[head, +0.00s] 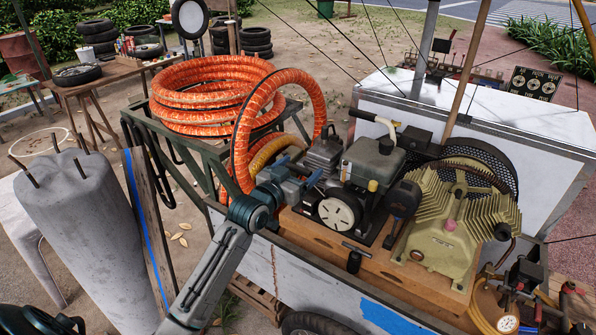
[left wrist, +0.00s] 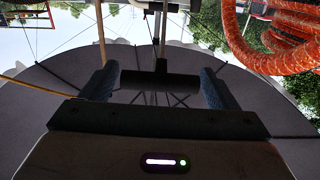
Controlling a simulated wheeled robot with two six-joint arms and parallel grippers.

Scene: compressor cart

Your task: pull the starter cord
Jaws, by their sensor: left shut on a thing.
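My left gripper (head: 308,178) reaches in from the lower left to the near-left side of the small engine (head: 372,165). In the left wrist view its two blue fingers (left wrist: 158,88) are on either side of a dark bar-shaped handle (left wrist: 160,81) with a stem rising from its middle. The gripper is shut on this handle. The engine has a white round cover (head: 338,214) close to the gripper. My right gripper is not in view.
A large orange hose coil (head: 205,90) stands behind the gripper, with one loop arching close by. The compressor (head: 455,225) and a black T-shaped part (head: 355,257) are to the right. A grey concrete-like cylinder (head: 85,225) stands at left.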

